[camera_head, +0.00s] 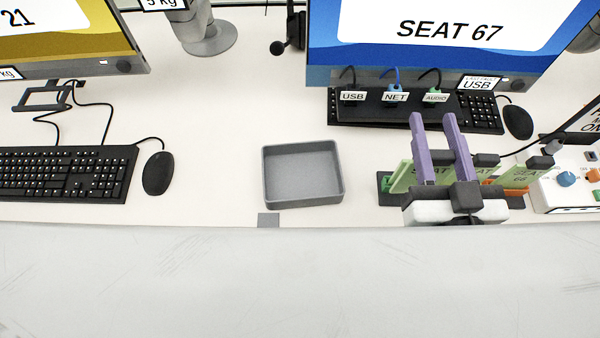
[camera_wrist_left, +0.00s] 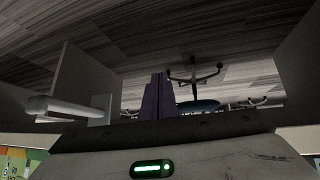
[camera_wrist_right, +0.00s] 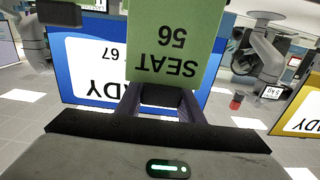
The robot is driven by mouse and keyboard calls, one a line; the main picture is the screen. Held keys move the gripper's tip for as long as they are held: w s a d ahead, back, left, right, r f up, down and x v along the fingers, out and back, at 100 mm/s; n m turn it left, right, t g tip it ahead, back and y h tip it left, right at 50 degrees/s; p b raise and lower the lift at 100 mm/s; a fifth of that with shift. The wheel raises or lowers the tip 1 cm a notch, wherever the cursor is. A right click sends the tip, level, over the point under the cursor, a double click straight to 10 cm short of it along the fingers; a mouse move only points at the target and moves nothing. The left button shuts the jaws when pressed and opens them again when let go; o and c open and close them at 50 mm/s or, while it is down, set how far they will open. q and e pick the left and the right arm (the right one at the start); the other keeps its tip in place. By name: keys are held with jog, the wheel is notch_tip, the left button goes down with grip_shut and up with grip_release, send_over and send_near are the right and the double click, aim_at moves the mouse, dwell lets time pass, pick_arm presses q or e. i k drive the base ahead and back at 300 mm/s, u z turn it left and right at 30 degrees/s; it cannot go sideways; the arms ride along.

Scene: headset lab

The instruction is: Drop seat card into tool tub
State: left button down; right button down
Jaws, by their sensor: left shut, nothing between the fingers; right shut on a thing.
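The tool tub is likely the empty grey open tray (camera_head: 303,203) on the desk, left of my right gripper in the head view. My right gripper (camera_head: 435,118) is over the card holder at the right, with its purple fingers pointing up in the picture. In the right wrist view it is shut on a green seat card (camera_wrist_right: 175,50) reading SEAT 56, upside down there. Whether that card still touches the holder cannot be told. My left gripper (camera_wrist_left: 158,95) shows only in its own wrist view, shut and empty.
More green cards (camera_head: 516,177), one reading SEAT 66, stand in the dark holder. A control box (camera_head: 570,190) is at far right. A keyboard, mouse (camera_head: 518,122) and labelled plugs lie behind. Left are another keyboard (camera_head: 65,172) and mouse (camera_head: 157,173). Desk between tub and holder is clear.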

aim_at(310, 178)
jog(key=k, duration=1)
jog(key=z, duration=0.9)
jog(key=k, duration=0.85)
jog(key=u, duration=1.4)
jog(key=i, duration=0.5)
jog(key=z, duration=0.05)
